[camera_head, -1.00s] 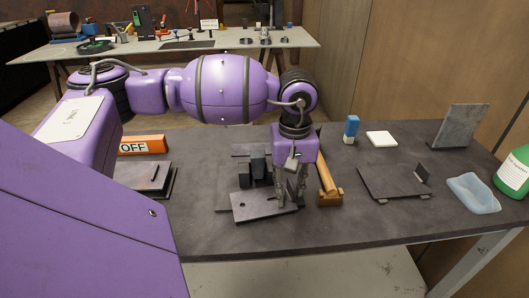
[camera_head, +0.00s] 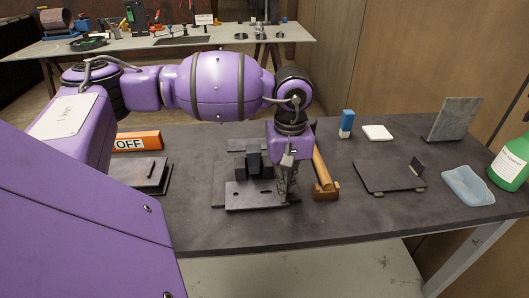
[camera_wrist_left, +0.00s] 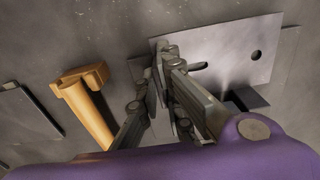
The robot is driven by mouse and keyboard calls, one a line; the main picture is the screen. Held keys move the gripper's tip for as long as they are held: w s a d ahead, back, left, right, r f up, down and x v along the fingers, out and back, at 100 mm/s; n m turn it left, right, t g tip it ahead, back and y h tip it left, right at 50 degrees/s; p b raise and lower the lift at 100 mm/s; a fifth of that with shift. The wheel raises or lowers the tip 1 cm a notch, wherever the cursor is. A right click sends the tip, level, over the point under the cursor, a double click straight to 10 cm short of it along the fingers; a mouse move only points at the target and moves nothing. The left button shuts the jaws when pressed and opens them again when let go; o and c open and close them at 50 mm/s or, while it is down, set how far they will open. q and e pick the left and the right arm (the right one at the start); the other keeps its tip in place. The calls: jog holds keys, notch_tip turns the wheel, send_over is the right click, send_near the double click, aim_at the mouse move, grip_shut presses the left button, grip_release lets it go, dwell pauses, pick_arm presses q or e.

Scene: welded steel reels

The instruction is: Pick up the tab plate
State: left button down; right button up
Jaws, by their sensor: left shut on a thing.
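The tab plate (camera_head: 240,197) is a flat grey steel plate with a slot and a round hole; it also shows in the left wrist view (camera_wrist_left: 232,50). My left gripper (camera_head: 284,197) points down at its right end in the head view. In the left wrist view its fingers (camera_wrist_left: 165,95) are shut on the plate's edge. The plate lies in front of a dark block fixture (camera_head: 252,160). Whether it touches what is below cannot be told. My right gripper is not in view.
A wooden-handled hammer (camera_head: 322,175) lies close to the right of my left gripper. Farther right are a base plate with an upright tab (camera_head: 385,178), a blue cloth (camera_head: 467,187) and a green bottle (camera_head: 512,165). An orange OFF sign (camera_head: 135,142) stands at the left.

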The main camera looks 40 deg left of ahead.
pick_arm(q)
jog(key=shift+w+a+r, duration=0.1)
jog(key=shift+w+r, duration=0.05)
jog(key=shift+r, duration=0.05)
